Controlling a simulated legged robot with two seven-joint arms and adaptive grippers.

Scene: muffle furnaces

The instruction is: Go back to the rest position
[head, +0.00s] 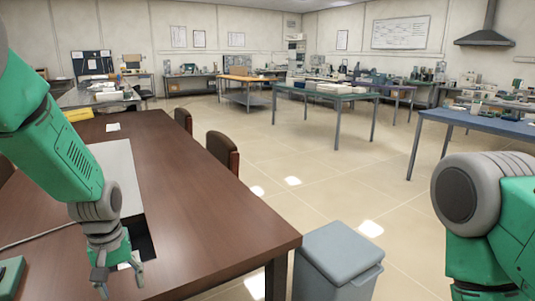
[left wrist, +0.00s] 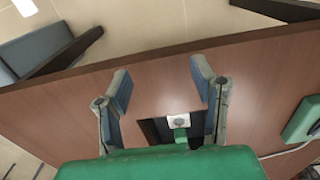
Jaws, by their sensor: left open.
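My left gripper (head: 118,283) hangs with its fingers down over the brown table (head: 200,190), near its front edge. In the left wrist view the gripper (left wrist: 162,85) shows two spread fingers with nothing between the tips. Beyond them is the bare brown table top (left wrist: 60,105). My right arm stands at the right edge of the head view, but its gripper is out of the picture.
A pale grey panel (head: 118,165) lies on the table behind my left arm. A green box (head: 10,275) sits at the lower left. A grey-blue bin (head: 342,252) stands by the table's right corner. Open floor lies beyond.

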